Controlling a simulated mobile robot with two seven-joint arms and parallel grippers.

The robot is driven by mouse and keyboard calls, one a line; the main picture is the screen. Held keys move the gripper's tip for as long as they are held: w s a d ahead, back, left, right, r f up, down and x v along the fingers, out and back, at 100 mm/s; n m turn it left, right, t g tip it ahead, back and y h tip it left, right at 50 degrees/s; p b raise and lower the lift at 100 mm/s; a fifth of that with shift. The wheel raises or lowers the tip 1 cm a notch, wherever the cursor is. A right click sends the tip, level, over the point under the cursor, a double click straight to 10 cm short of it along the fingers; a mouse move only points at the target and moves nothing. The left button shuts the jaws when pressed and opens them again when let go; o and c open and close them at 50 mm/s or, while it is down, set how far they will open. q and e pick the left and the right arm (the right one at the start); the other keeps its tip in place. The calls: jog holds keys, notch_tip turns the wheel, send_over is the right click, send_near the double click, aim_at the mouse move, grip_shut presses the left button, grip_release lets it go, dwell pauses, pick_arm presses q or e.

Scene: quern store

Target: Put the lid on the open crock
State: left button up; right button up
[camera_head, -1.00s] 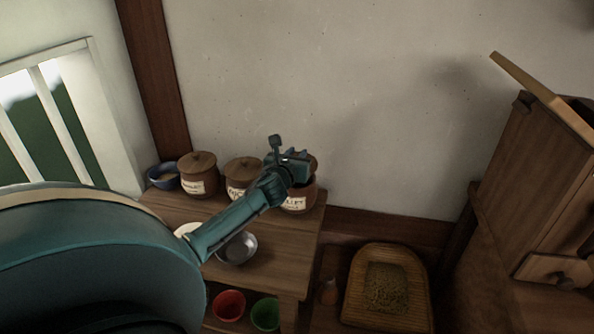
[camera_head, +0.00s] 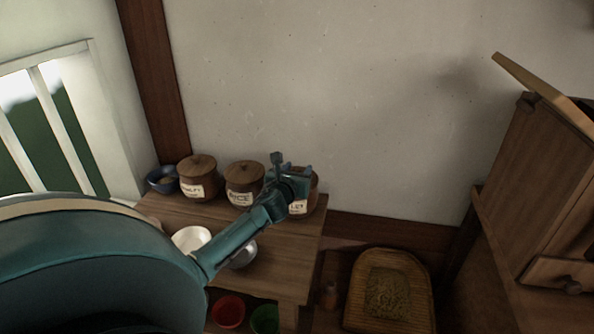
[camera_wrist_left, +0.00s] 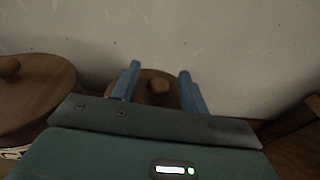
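The crock (camera_head: 299,208) at the right end of the shelf has a pale label ending in "LET". My left gripper (camera_head: 292,170) is over its top and hides most of its mouth. In the left wrist view, a round brown wooden lid (camera_wrist_left: 146,95) with a knob lies below and between the fingers of my left gripper (camera_wrist_left: 159,70). The fingers are spread, with gaps on both sides of the knob. The lid appears level at the crock's mouth; whether it sits fully on the rim is hidden. My right gripper is not in view.
Two lidded crocks (camera_head: 198,178) (camera_head: 243,184) and a blue bowl (camera_head: 162,179) stand to the left. A white bowl (camera_head: 190,238) and a metal bowl (camera_head: 243,255) are in front. The wall (camera_head: 380,120) is close behind.

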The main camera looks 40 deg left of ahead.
pick_arm(q)
jog(key=shift+r, duration=0.35)
jog(key=p+v, duration=0.1)
jog(key=v, duration=0.3)
jog(key=shift+s+f, duration=0.15)
jog(key=p+v, duration=0.1)
jog(key=v, duration=0.6)
jog(key=s+d+f+n+g+h, duration=0.1)
jog(key=s+d+f+n+h, duration=0.35)
jog(key=d, duration=0.45)
jog(key=s+d+f+n+h, duration=0.25)
jog(key=s+d+n, duration=0.25)
jog(key=d+n, duration=0.35)
jog(key=s+d+r+n+h, duration=0.4)
jog(key=s+d+n, duration=0.5)
jog(key=d+n, duration=0.4)
jog(key=n, duration=0.3)
jog(key=shift+d, duration=0.15)
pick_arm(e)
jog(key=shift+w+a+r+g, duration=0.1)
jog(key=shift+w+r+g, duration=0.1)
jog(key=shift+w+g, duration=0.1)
